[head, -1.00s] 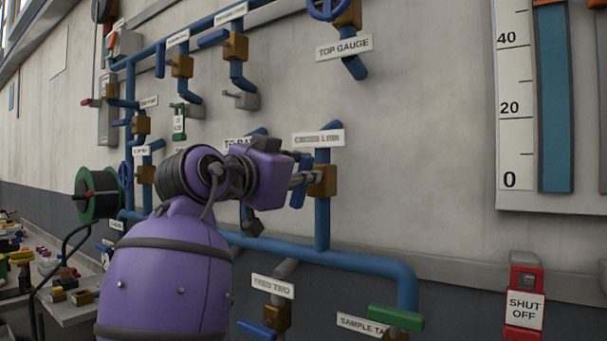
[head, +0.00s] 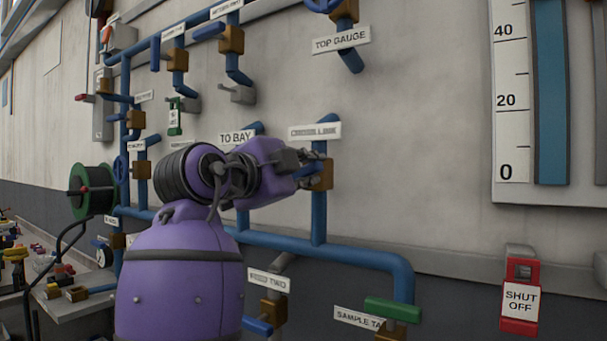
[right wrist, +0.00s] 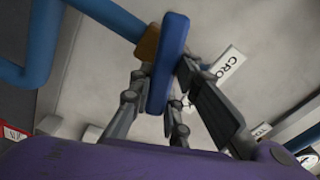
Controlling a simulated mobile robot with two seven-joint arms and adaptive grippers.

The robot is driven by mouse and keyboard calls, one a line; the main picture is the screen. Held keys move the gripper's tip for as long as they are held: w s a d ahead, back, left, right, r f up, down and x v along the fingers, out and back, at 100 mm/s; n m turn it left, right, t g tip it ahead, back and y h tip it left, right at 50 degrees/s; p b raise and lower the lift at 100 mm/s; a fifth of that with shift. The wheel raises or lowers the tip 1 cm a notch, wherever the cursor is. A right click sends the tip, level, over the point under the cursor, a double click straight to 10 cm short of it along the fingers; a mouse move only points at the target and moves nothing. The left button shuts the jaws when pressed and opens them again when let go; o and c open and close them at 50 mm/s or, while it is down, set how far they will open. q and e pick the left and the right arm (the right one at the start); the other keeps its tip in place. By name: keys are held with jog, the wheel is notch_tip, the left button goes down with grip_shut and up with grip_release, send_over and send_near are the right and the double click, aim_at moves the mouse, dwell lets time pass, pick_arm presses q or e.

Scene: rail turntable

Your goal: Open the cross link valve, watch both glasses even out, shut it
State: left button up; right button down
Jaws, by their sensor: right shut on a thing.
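The cross link valve has a brown body (head: 322,175) on a vertical blue pipe, below its CROSS LINK label (head: 314,132). Its blue lever (right wrist: 168,60) lies between the fingers of my right gripper (head: 305,165) in the right wrist view, slanting across the pipe line. My right gripper (right wrist: 160,95) is shut on that lever. In the head view my wrist and fingers hide most of the lever. One tall glass (head: 549,95) with a blue column stands at the right beside a numbered scale (head: 510,100); its top is cut off. My left gripper is out of view.
A TO BAY label (head: 237,137) is close behind my right wrist. A green-handled sample tap (head: 392,310) and a blue-handled feed valve (head: 258,326) are below. A red SHUT OFF box (head: 521,300) is at lower right. The wall right of the valve is clear.

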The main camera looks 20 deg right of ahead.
jog(key=m, duration=0.2)
jog(key=m+b, duration=0.1)
jog(key=m, duration=0.1)
jog(key=shift+f, duration=0.4)
dwell(0.4)
jog(key=c, duration=1.6)
grip_release()
jog(key=shift+c, duration=0.2)
jog(key=v, duration=1.2)
jog(key=shift+s, duration=0.1)
